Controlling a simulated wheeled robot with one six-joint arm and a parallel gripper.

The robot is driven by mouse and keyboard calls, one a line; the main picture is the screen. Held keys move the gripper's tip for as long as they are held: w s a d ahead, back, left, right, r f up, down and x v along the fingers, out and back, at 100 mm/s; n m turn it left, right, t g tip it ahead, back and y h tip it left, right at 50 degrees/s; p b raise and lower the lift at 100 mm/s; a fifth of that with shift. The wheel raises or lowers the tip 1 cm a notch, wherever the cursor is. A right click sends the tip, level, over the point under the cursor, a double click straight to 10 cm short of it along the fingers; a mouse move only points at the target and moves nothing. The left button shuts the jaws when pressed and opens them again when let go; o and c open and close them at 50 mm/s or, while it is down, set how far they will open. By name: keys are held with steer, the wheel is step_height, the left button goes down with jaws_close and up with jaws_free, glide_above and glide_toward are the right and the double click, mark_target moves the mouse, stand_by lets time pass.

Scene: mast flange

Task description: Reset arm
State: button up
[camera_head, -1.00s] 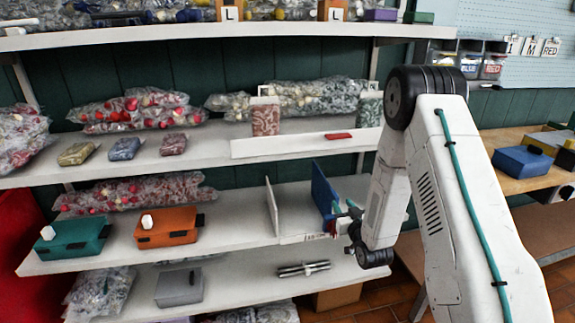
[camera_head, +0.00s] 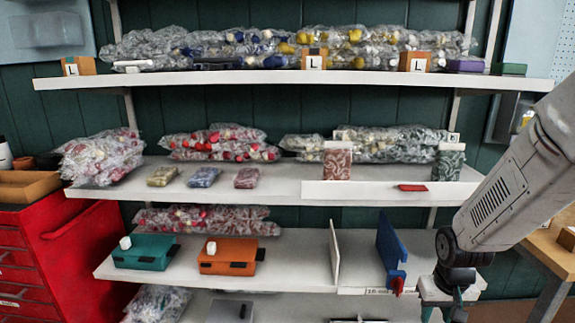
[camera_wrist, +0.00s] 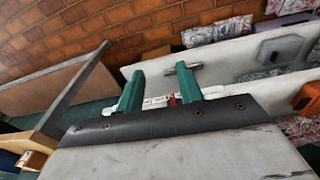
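My arm (camera_head: 500,200) comes in from the right edge in the head view, bent down so that its wrist is at the right end of the lower-middle shelf. My gripper (camera_wrist: 157,82) shows in the wrist view as two green fingers set well apart, with nothing seen held between them. In the head view its tips are cut off at the bottom edge. The blue upright panel (camera_head: 388,250) with a red piece (camera_head: 397,286) at its lower front edge stands just left of my wrist, apart from it in the picture.
A white upright divider (camera_head: 335,252) stands left of the panel. A teal case (camera_head: 142,255) and an orange case (camera_head: 225,260) lie on the same shelf. A red tool cabinet (camera_head: 65,255) is at left. A wooden table (camera_head: 553,245) is at right. Brick wall or floor fills the wrist view's background.

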steer(key=s+a+r, duration=0.3)
steer(key=s+r, duration=0.7)
steer(key=r, duration=0.1)
steer(key=s+a+r+n, duration=0.1)
steer(key=s+a+r, duration=0.3)
steer(key=s+r, duration=0.6)
steer(key=shift+s+a+r+y, duration=0.15)
steer(key=shift+s+r+y, duration=0.15)
steer(key=shift+r, duration=0.1)
